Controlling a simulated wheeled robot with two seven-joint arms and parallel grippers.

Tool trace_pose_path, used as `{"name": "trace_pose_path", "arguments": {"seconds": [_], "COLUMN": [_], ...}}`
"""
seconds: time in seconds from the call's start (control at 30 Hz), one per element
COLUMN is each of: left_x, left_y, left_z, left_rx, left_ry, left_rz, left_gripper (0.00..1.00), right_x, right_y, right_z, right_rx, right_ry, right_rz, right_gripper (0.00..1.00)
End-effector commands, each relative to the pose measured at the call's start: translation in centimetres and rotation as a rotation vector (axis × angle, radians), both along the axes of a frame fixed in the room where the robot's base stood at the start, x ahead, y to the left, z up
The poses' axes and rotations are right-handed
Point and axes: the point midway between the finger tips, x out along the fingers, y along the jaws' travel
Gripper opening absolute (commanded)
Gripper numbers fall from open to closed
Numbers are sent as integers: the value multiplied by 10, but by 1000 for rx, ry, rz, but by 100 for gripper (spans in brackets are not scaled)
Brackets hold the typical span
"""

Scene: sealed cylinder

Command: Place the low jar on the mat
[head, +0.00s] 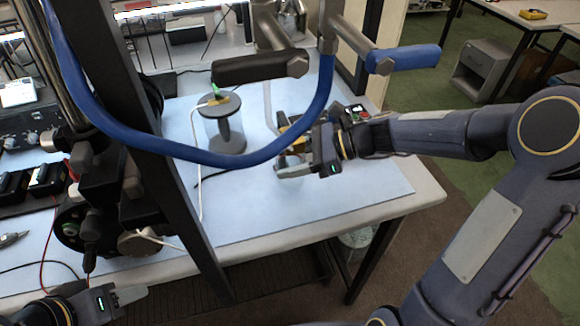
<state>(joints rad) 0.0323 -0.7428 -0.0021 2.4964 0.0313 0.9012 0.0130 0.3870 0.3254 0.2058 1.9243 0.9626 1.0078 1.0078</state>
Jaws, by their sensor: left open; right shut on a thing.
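The light blue mat (345,192) covers much of the white table. My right gripper (284,155) is over the mat, with its fingers pointing left. It is shut on a pale, see-through thing that I take to be the low jar, mostly hidden by the fingers. I cannot tell whether this thing touches the mat. My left gripper (132,293) is open at the bottom left, low in front of the table, and far from the jar.
A clear cylinder (223,126) with a grey lid and a dark core stands on the mat, left of my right gripper. A thick blue hose (215,160) and a dark frame post (180,200) cross the view. The mat's front right part is clear.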

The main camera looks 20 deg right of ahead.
Motion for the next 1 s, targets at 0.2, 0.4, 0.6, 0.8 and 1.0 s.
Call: {"name": "trace_pose_path", "arguments": {"seconds": [0.2,0.4,0.6,0.8,1.0], "left_x": [0,0,0,0,0], "left_y": [0,0,0,0,0], "left_z": [0,0,0,-2,-2], "left_rx": [0,0,0,0,0], "left_ry": [0,0,0,0,0], "left_rz": [0,0,0,0,0], "left_gripper": [44,44,44,44,44], "right_x": [0,1,1,1,1], "right_y": [3,2,2,2,2], "right_z": [-24,-35,-36,-38,-38], "right_rx": [2,1,1,0,0], "right_ry": [6,0,-1,0,0], "right_rz": [0,0,0,0,0], "right_gripper": [27,27,27,68,68]}}
